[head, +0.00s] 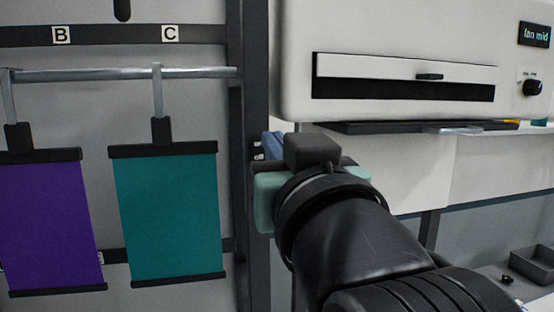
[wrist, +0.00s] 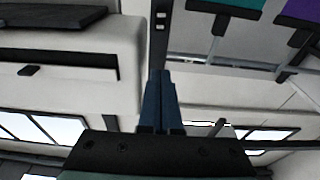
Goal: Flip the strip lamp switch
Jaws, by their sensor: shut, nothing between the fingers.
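A small switch plate (head: 258,149) with pale marks sits on the dark upright post beside the hanging swatches. It also shows on the post at the top of the wrist view (wrist: 160,20). Which way its rocker is set is too small to tell. My gripper (head: 272,145) is just right of it in the head view, partly hidden by my own wrist. In the wrist view its blue fingers (wrist: 157,74) are together, empty, and point along the post towards the plate. I cannot tell whether they touch anything. The strip lamp itself is not clearly seen.
A purple swatch (head: 48,222) and a teal swatch (head: 168,215) hang from a rail (head: 110,74) at left. A white machine housing (head: 400,30) with a slot and a dark knob (head: 533,88) stands at right. A grey tray (head: 534,264) lies on the bench.

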